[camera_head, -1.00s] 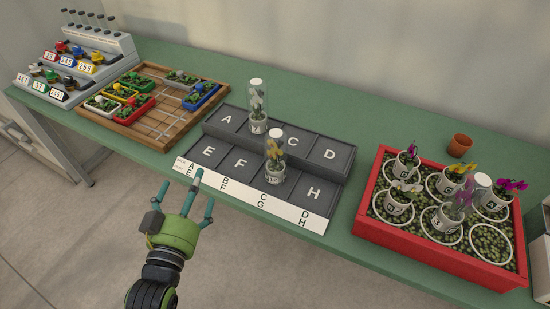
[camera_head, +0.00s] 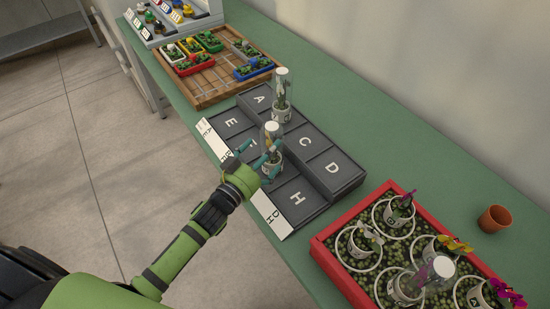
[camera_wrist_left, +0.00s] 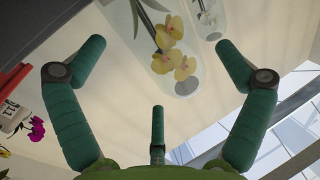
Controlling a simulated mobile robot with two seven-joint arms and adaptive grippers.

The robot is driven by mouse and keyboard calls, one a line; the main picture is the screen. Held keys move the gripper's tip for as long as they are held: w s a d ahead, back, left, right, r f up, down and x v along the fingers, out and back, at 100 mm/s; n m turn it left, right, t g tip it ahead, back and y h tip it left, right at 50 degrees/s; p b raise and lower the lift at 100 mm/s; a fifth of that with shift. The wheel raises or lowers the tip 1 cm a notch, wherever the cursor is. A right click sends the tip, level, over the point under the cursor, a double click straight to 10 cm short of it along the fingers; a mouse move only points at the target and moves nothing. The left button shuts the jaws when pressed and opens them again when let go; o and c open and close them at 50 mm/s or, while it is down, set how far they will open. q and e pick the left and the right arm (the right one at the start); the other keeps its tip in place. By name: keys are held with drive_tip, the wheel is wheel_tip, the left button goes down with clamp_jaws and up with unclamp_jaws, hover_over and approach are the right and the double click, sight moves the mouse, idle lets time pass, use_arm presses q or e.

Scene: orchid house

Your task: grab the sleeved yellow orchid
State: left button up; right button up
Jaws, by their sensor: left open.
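The sleeved yellow orchid (camera_head: 271,138) stands upright in a white pot in the front row of the dark lettered stand (camera_head: 322,160), beside the H cell. In the left wrist view its yellow flowers (camera_wrist_left: 173,50) show inside the clear sleeve, beyond and between my spread fingers. My left gripper (camera_head: 261,160) is open and empty, close to the orchid's near side, with its fingers overlapping the pot and lower sleeve in the head view. I cannot tell whether they touch. My right gripper is not in view.
A sleeved pale orchid (camera_head: 281,95) stands in the back row, close behind. A red tray (camera_head: 330,262) with several potted orchids is at lower right, near a terracotta pot (camera_head: 494,219). A wooden tray (camera_head: 210,85) of small planters is at far left. The bench (camera_head: 345,95) behind is clear.

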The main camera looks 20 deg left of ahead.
use_arm(q)
drive_tip(key=x, duration=0.3)
drive_tip(key=shift+w+d+p, duration=0.2)
drive_tip(key=shift+w+p, duration=0.1)
drive_tip(key=shift+p, duration=0.1)
drive_tip(key=shift+w+d+f, duration=0.1)
drive_tip(key=shift+w+f, duration=0.1)
drive_tip(key=shift+w, duration=0.1)
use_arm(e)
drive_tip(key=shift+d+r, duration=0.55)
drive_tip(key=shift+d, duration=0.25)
use_arm(q)
drive_tip(key=shift+c, duration=0.4)
drive_tip(key=c, duration=1.5)
drive_tip(key=shift+r, duration=0.1)
drive_tip(key=shift+r, duration=0.1)
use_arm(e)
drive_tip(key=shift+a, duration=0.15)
